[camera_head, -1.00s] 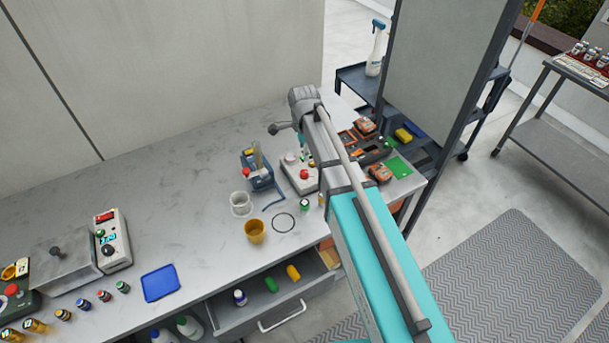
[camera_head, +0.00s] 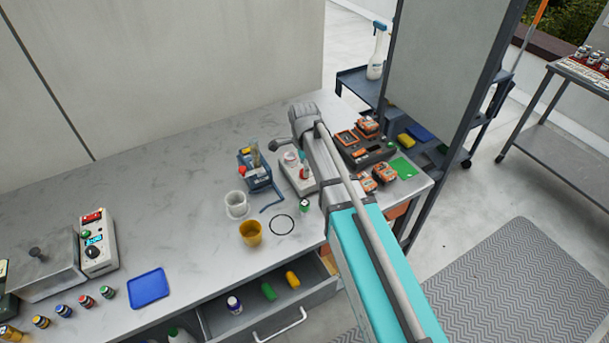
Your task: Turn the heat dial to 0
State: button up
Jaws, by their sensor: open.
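A white control box (camera_head: 97,243) stands at the left of the bench. It has a red switch on top, a lit display and a black dial (camera_head: 92,252) near its front. The dial's setting is too small to read. My arm reaches over the right part of the bench, far from the box.
A metal box with a knobbed lid (camera_head: 42,275) stands left of the control box. Small vials and a blue tray (camera_head: 149,288) lie in front. A white cup (camera_head: 236,204), yellow cup (camera_head: 250,233) and blue device (camera_head: 259,177) stand mid-bench. A drawer (camera_head: 270,312) is open.

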jog(key=shift+f+b, duration=0.65)
jog(key=shift+f, duration=0.3)
grip_shut()
